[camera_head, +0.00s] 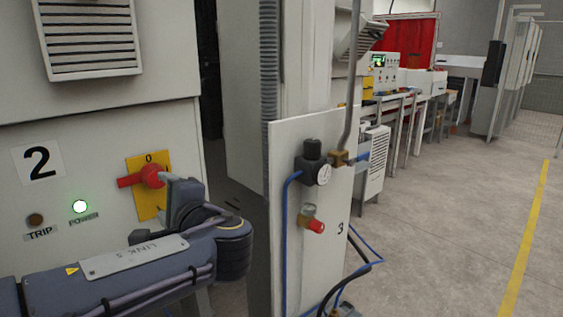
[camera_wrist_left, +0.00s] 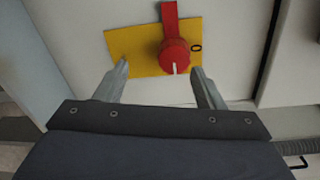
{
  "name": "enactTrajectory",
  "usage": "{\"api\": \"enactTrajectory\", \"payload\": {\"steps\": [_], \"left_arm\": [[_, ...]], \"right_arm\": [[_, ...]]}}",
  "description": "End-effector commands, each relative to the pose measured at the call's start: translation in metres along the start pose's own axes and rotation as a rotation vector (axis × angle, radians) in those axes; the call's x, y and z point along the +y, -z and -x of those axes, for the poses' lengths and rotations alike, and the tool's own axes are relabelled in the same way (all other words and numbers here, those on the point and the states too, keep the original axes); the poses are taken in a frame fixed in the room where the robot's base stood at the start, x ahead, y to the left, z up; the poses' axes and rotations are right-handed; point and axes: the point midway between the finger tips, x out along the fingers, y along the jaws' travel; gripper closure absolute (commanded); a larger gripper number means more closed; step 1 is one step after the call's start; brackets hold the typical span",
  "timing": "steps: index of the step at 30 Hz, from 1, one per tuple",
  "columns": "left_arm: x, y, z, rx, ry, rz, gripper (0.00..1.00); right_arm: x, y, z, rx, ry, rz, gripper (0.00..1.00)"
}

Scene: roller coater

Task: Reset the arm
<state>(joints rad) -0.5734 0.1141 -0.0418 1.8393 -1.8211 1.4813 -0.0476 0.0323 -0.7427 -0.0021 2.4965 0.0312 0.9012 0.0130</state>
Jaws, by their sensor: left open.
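A red rotary switch (camera_head: 152,176) sits on a yellow plate (camera_head: 147,206) on the pale cabinet panel, with a 0 above it. Its handle points left in the head view. In the wrist view the red switch (camera_wrist_left: 175,54) and yellow plate (camera_wrist_left: 135,43) lie just beyond my fingers. My left gripper (camera_head: 183,193) is in front of the panel, at the lower right of the switch. In the wrist view my left gripper (camera_wrist_left: 158,67) is open, its fingers apart and nothing between them. My right gripper is out of view.
The panel has a lit green POWER lamp (camera_head: 80,206), a dark TRIP lamp (camera_head: 36,220) and a number 2 sign (camera_head: 38,162). A white board (camera_head: 281,170) with a gauge (camera_head: 324,174) and blue hoses stands to the right. Open floor (camera_head: 450,230) lies further right.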

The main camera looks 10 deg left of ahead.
Motion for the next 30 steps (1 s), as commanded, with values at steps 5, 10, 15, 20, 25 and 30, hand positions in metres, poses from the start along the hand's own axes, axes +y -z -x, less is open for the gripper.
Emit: {"api": "enactTrajectory", "payload": {"steps": [5,10,15,20,25,30], "left_arm": [[0.075,-0.057,-0.009,0.012,-0.379,0.102,0.37],[0.169,-0.104,0.042,0.035,-0.879,0.375,0.37],[0.213,-0.112,0.122,0.043,-1.279,0.766,0.37],[0.215,-0.102,0.173,0.040,-1.495,1.102,0.37],[0.211,-0.093,0.193,0.035,-1.584,1.283,0.37],[0.211,-0.092,0.196,0.034,-1.598,1.305,0.37]], "right_arm": [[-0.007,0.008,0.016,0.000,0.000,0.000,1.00],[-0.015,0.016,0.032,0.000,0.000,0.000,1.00],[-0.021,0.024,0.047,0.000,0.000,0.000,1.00],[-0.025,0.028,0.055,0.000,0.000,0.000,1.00],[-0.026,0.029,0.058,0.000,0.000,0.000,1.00],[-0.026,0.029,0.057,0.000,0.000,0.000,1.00]]}}
